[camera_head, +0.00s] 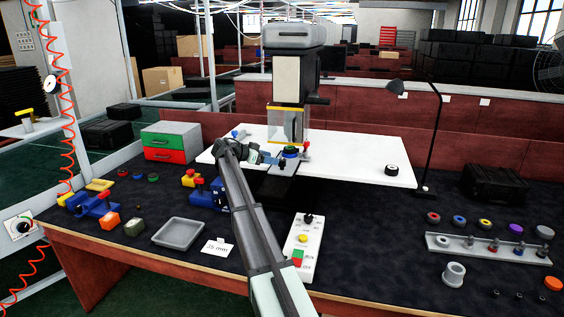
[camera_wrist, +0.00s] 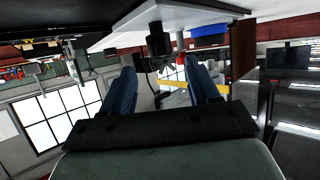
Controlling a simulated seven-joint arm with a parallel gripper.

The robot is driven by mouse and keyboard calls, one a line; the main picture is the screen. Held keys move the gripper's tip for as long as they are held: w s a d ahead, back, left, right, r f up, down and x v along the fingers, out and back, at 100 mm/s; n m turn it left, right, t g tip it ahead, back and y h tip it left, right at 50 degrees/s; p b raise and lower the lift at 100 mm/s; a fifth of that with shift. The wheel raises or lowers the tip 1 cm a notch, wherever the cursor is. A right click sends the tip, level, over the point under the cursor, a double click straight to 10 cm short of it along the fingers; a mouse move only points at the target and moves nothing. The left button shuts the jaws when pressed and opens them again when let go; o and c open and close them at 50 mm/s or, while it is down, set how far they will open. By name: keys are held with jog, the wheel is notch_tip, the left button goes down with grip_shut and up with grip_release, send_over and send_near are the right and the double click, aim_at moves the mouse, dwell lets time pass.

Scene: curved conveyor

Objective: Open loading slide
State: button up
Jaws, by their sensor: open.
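My gripper (camera_head: 273,160) is just left of the blue part, partly hidden by my own arm. In the wrist view my gripper (camera_wrist: 163,82) shows two blue fingers spread apart with nothing held. A black knob-like part (camera_wrist: 156,39) lies beyond the gap between the fingertips. I cannot tell whether it is the slide's handle.
A red knob (camera_head: 306,146) sits right of the blue part. A white control box (camera_head: 304,250) stands in front on the bench. A black lamp (camera_head: 434,140) and small black-and-white roll (camera_head: 391,170) are to the right.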

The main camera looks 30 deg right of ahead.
aim_at(282, 160)
jog(key=shift+x, duration=3.5)
jog(key=shift+c, duration=0.2)
grip_shut()
